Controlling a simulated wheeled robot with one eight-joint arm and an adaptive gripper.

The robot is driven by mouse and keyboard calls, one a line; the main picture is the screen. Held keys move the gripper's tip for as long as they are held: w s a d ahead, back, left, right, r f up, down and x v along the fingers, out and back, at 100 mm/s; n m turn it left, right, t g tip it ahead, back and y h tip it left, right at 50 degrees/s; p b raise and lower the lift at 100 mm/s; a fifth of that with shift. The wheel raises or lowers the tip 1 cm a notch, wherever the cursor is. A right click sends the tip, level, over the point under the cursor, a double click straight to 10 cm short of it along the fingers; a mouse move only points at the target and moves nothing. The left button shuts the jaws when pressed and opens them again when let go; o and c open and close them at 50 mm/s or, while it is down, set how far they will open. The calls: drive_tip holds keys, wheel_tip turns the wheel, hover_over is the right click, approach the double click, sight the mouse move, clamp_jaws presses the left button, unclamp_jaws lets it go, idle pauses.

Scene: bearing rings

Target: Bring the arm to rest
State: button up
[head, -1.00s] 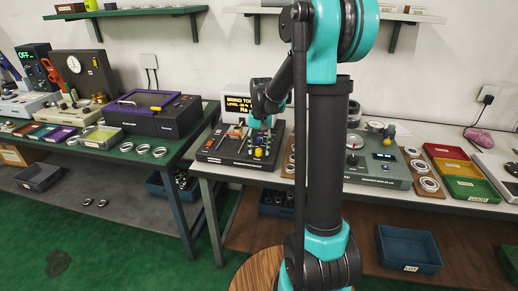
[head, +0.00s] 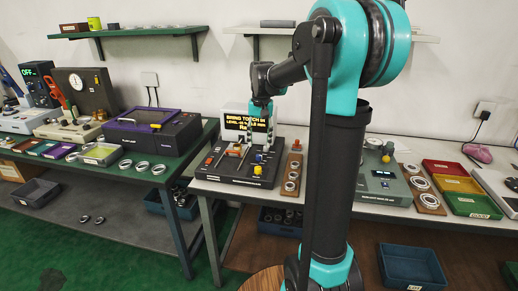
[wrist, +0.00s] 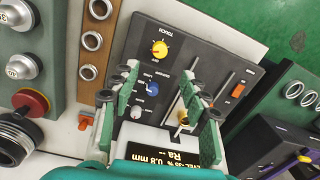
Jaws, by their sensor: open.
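My gripper (wrist: 168,98) is open and empty in the wrist view, its green-padded fingers spread above a black instrument panel. In the head view my gripper (head: 260,107) hangs in front of the lit display, at the end of my teal and black arm. The black instrument (head: 240,168) sits on the white table with a yellow knob, a blue knob and a red slider. In the wrist view the instrument (wrist: 195,58) shows its yellow knob labelled TOUCH, and its display is partly hidden by my gripper.
A wooden strip with rings (head: 292,175) stands right of the instrument. A green-grey device (head: 380,182) and red, yellow and green trays (head: 450,184) lie farther right. A purple-lidded box (head: 152,128) and loose rings (head: 141,165) are on the left table. Shelves (head: 150,31) hang above.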

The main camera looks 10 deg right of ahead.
drive_tip(key=shift+r, duration=0.2)
drive_tip(key=s+d+f+n+t, duration=0.1)
drive_tip(key=s+f+t, duration=0.1)
drive_tip(key=s+f, duration=0.6)
drive_tip(key=s+d+f+n+t, duration=0.1)
drive_tip(key=s+d+f+t, duration=0.1)
drive_tip(key=s+f, duration=0.7)
drive_tip(key=s, duration=0.7)
drive_tip(key=shift+d+f+n, duration=0.15)
drive_tip(key=shift+d+n, duration=0.15)
drive_tip(key=shift+n, duration=0.1)
wheel_tip(320, 180, up, 22)
drive_tip(key=n+g, duration=0.4)
drive_tip(key=n, duration=1.1)
hover_over(258, 168)
wheel_tip(258, 168, down, 17)
drive_tip(key=shift+r, duration=0.1)
drive_tip(key=shift+c, duration=0.3)
